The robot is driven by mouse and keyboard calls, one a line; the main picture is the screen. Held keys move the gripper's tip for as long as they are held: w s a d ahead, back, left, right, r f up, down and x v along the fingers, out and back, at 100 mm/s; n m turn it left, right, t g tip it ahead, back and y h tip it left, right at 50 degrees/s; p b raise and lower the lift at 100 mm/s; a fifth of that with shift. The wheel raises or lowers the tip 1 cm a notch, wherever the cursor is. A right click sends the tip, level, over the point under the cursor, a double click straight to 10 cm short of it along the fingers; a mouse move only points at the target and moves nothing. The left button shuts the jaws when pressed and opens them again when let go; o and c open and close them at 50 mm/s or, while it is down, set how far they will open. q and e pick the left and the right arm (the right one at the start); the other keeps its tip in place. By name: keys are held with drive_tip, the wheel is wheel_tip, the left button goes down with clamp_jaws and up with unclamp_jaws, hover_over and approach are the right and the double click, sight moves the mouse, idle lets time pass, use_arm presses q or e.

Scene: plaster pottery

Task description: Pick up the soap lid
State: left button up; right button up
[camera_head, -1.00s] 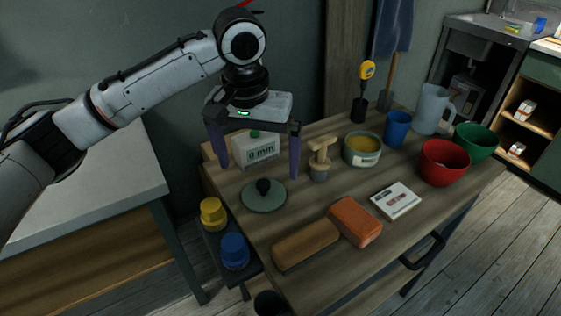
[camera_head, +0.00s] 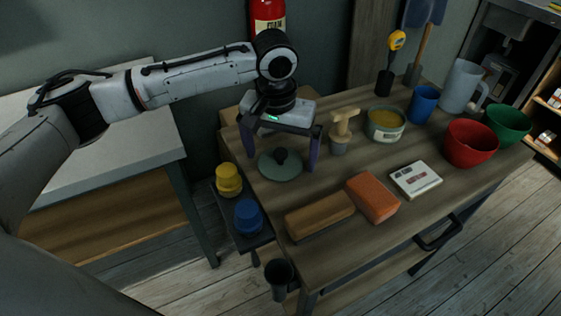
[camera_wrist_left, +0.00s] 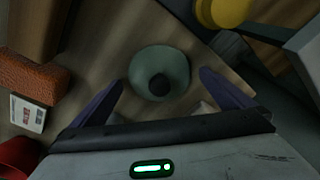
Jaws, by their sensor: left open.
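The soap lid (camera_head: 280,172) is a round grey-green disc with a black knob, lying flat near the table's left end. It also shows in the left wrist view (camera_wrist_left: 150,63), with its knob between the finger lines. My left gripper (camera_head: 282,162) is open and points down over the lid, with one purple finger on each side of the knob. In the left wrist view its fingers (camera_wrist_left: 161,80) are apart with nothing between them touching. A small gap to the knob seems to remain; its height is hard to tell. My right gripper is not in view.
A grey-green pot (camera_head: 386,125) with yellow content stands behind right. A wooden-handled tool (camera_head: 342,128) stands near the gripper's right side. A brown block (camera_head: 320,214) and an orange block (camera_head: 373,197) lie in front. Yellow (camera_head: 228,180) and blue (camera_head: 248,215) jars sit on a side shelf.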

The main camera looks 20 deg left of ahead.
use_arm(q)
drive_tip(key=c, duration=1.1)
drive_tip(key=shift+r, duration=0.1)
